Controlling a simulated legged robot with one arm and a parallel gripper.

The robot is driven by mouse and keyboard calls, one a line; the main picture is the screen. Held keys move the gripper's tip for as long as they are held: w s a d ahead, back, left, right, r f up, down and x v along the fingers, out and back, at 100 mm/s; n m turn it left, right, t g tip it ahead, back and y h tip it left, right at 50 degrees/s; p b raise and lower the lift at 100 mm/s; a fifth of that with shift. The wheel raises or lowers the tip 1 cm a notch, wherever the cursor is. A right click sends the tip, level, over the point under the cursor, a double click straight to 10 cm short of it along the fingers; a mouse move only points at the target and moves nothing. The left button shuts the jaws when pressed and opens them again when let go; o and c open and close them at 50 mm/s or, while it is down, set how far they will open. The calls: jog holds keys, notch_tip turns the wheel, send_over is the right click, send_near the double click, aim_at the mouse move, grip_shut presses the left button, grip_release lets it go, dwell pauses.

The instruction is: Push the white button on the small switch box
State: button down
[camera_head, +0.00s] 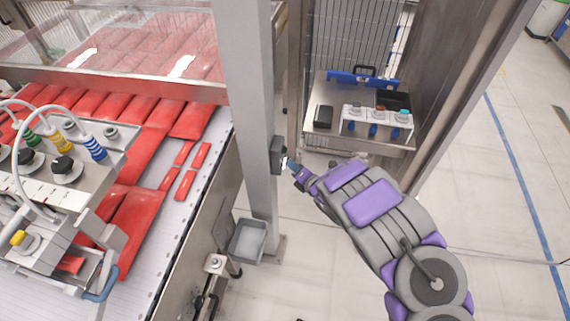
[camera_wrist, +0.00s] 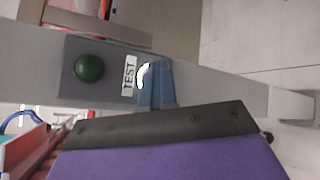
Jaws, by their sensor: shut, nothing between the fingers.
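The small grey switch box (camera_head: 277,155) is mounted on the side of a grey post. In the wrist view the box (camera_wrist: 70,91) carries a green button (camera_wrist: 89,68), a TEST label (camera_wrist: 130,75) and a white button (camera_wrist: 142,74). Only a thin white edge of that button shows; blue fingers cover the rest. My gripper (camera_head: 293,167) is shut and empty, its tips right at the box's lower part. In the wrist view my gripper (camera_wrist: 157,68) overlaps the white button. I cannot tell whether the tips touch or press it.
The grey post (camera_head: 250,100) stands beside a conveyor (camera_head: 215,150) with red packs. A grey bin (camera_head: 247,240) is near the post's foot. A steel shelf (camera_head: 350,140) with a button panel (camera_head: 376,126) is behind my arm.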

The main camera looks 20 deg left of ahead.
jog(key=shift+d+r+b, duration=0.1)
jog(key=shift+b, duration=0.4)
jog(key=shift+d, duration=0.1)
dwell(0.3)
jog(key=w+d+b, duration=0.1)
jog(key=d, duration=0.5)
jog(key=shift+w+b, duration=0.2)
jog(key=shift+b, duration=0.2)
